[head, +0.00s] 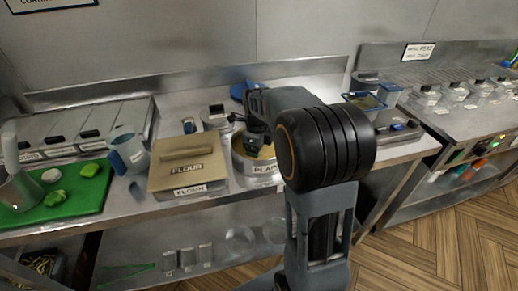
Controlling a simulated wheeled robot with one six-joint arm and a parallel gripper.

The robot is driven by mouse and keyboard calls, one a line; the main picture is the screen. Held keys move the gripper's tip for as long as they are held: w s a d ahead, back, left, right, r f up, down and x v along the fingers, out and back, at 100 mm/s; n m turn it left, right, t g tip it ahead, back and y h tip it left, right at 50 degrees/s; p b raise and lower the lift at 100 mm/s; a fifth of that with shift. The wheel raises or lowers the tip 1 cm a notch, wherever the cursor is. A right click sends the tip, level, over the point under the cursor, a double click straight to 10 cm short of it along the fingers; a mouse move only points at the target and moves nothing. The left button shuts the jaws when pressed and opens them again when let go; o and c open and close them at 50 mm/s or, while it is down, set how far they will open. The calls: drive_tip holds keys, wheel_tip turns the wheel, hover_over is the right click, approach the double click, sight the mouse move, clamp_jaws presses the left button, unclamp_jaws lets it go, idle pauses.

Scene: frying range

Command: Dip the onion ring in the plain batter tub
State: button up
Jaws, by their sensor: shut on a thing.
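The plain batter tub (266,170) is a round metal tub on the steel counter, with a "PLAIN" label on its front and yellowish batter inside. My gripper (256,145) points down over the tub's mouth, with its fingers at or just above the batter. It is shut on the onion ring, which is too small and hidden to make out. My dark arm covers the right side of the tub.
A tan flour box (188,158) with a lid stands just left of the tub. A small metal tub (215,118) is behind it. A blue-handled jug (129,153) and a green board (85,200) lie further left. A blue-edged basket (363,103) is at the right.

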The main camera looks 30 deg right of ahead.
drive_tip(key=shift+d, duration=0.5)
drive_tip(key=shift+a, duration=0.5)
drive_tip(key=shift+d+p, duration=0.3)
drive_tip(key=shift+p, duration=0.1)
drive_tip(key=shift+r, duration=0.15)
wheel_tip(320, 180, up, 10)
drive_tip(key=p, duration=0.8)
drive_tip(key=shift+p, duration=0.35)
drive_tip(key=shift+r, duration=0.1)
idle(0.8)
